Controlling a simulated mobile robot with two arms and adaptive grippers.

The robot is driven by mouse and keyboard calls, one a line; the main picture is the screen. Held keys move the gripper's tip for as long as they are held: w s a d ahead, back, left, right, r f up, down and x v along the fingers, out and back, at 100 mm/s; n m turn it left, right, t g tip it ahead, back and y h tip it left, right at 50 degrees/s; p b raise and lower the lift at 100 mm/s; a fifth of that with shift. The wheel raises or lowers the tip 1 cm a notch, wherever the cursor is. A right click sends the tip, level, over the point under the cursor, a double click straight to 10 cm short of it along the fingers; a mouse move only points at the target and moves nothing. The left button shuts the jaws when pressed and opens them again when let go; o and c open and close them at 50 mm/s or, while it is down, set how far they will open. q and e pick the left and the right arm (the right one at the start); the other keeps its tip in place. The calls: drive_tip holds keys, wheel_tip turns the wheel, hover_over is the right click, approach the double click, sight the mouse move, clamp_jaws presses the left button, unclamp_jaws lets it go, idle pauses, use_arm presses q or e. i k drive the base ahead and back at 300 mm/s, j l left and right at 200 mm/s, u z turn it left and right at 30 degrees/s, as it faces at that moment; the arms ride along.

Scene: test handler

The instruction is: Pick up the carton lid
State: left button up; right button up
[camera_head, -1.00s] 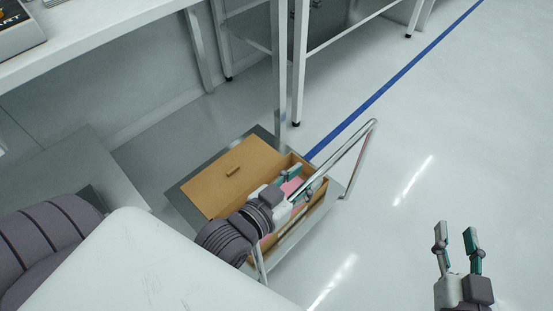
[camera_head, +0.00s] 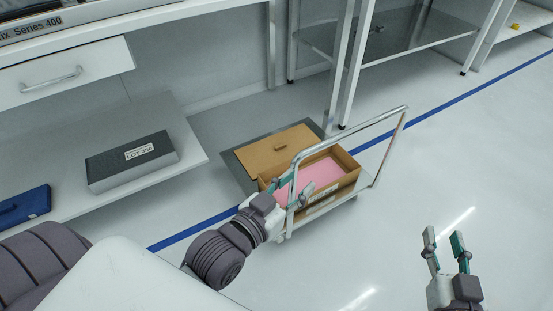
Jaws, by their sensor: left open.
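Pink material (camera_head: 321,174) shows inside the carton. My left gripper (camera_head: 293,187) is open at the carton's near left corner, in front of the cart's rail. It appears empty, and I cannot tell whether it touches the carton. My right gripper (camera_head: 445,243) is open and empty over the floor at the right.
The cart's metal push rail (camera_head: 345,134) rises in front of the carton. A bench with a drawer (camera_head: 65,76) stands at the left. Its lower shelf holds a grey labelled box (camera_head: 130,162) and a blue box (camera_head: 24,205). The floor at the right is clear.

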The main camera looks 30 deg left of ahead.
sight(258, 157)
drive_tip(key=j+z, duration=0.1)
drive_tip(key=z, duration=0.3)
drive_tip(key=j+z, duration=0.15)
drive_tip(key=z, duration=0.25)
drive_tip(key=j+z, duration=0.1)
drive_tip(key=z, duration=0.3)
drive_tip(key=j, duration=2.1)
